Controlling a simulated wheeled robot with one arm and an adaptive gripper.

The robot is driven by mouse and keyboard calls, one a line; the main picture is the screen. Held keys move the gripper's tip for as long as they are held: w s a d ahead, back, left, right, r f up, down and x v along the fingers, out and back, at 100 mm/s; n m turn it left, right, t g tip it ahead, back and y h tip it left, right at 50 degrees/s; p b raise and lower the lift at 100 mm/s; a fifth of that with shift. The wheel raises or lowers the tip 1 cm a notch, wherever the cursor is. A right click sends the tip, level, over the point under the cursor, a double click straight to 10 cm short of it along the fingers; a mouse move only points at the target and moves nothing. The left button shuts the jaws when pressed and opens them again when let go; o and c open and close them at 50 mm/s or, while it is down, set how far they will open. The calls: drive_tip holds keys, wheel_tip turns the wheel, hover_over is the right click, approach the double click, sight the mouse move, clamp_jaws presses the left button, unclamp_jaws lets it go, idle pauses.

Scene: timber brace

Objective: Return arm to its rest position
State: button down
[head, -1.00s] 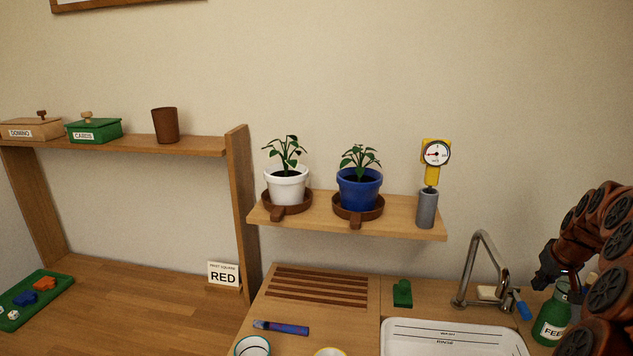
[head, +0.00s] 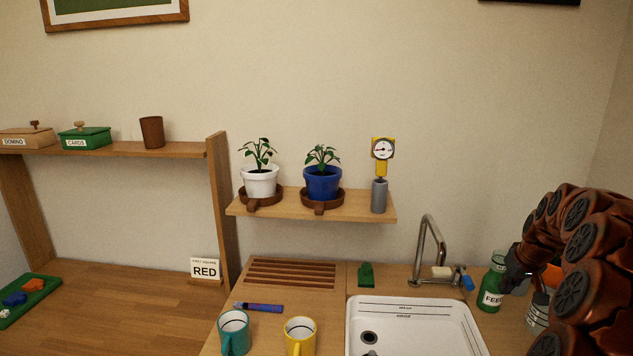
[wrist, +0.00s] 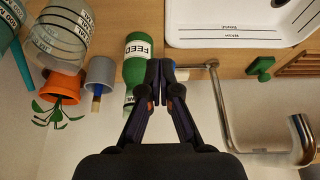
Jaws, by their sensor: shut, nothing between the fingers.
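My gripper (wrist: 161,72) is in the middle of the wrist view, its two dark fingers together with nothing between them. In the head view my arm comes in at the right edge, and the dark gripper (head: 512,272) is beside the green FEED bottle (head: 493,284). The FEED bottle also shows in the wrist view (wrist: 137,48), just left of the fingertips. I cannot tell whether the gripper touches it.
The tap (head: 428,240) and white sink (head: 400,312) stand left of my gripper. A jar (head: 538,312) is partly behind my arm. An orange pot (wrist: 64,88) and a grey cup (wrist: 99,72) are near the bottle. Potted plants stand on the shelf (head: 290,209).

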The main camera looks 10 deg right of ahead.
drive_tip(key=s+a+r+n+g+y, duration=0.1)
drive_tip(key=s+a+r, duration=0.15)
drive_tip(key=a, duration=0.75)
drive_tip(key=s+a+r+n+g+p, duration=0.1)
drive_tip(key=s+a, duration=0.2)
drive_tip(key=a, duration=0.6)
drive_tip(key=s+a+r+n+y, duration=0.1)
drive_tip(key=s+a, duration=0.1)
drive_tip(key=a, duration=0.8)
drive_tip(key=s+a+g, duration=0.1)
drive_tip(key=s+a, duration=0.3)
drive_tip(key=s, duration=0.4)
drive_tip(key=s+a+f+g+p, duration=0.1)
drive_tip(key=s+a, duration=0.3)
drive_tip(key=s, duration=0.5)
drive_tip(key=s+a+f+g, duration=0.1)
drive_tip(key=s+a, duration=0.3)
drive_tip(key=s, duration=0.4)
drive_tip(key=shift+s+a+g+h+p, duration=0.3)
drive_tip(key=shift+g+h, duration=0.1)
drive_tip(key=shift+g, duration=0.1)
